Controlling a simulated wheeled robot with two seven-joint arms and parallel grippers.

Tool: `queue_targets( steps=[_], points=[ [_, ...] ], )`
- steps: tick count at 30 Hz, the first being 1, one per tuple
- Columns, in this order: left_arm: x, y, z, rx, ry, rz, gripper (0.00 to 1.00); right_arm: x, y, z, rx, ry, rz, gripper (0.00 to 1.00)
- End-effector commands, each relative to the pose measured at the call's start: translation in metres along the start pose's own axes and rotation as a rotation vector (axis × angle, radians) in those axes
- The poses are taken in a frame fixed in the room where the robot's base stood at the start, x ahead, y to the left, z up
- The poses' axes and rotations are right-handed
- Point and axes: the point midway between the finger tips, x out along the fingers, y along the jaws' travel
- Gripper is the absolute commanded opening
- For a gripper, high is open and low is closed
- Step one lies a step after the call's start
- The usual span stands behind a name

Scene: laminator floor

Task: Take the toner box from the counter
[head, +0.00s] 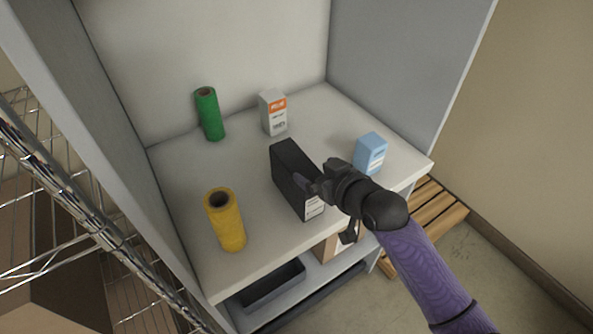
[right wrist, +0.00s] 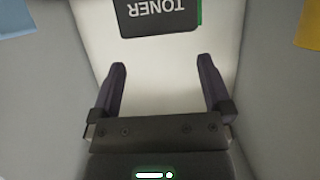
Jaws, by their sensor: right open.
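The toner box is a black upright box (head: 290,175) on the white counter (head: 258,225), with a white label low on its front. In the right wrist view its dark face with upside-down "TONER" lettering (right wrist: 160,14) shows at the top edge, beyond the fingertips. My right gripper (head: 313,186) is at the right side of the box in the head view, overlapping its edge. In the right wrist view the gripper (right wrist: 162,75) is open, with nothing between its fingers. Whether a finger touches the box I cannot tell. My left gripper is not in view.
On the counter stand a green roll (head: 209,114), a white-and-orange box (head: 273,112), a light blue box (head: 370,153) and a yellow roll (head: 225,220). Side panels wall the counter left and right. A dark tray (head: 272,285) sits on the shelf below. Wire shelving (head: 60,195) stands at left.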

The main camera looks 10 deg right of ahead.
Motion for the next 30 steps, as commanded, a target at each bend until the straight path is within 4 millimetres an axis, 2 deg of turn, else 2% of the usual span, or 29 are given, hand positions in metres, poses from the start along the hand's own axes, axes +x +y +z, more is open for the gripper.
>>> queue_targets(
  steps=[4, 10, 18, 30],
  points=[
    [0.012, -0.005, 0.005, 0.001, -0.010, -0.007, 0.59, 0.025, -0.001, 0.005, 0.001, 0.000, 0.000, 1.00],
    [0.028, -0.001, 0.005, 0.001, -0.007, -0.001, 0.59, 0.062, -0.002, 0.009, 0.000, -0.001, 0.002, 1.00],
    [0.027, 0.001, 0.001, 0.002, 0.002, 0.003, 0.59, 0.067, -0.003, 0.006, -0.001, -0.001, 0.002, 1.00],
    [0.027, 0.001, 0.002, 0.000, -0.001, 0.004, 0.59, 0.067, -0.002, 0.007, -0.001, -0.002, 0.002, 0.15]
  ],
)
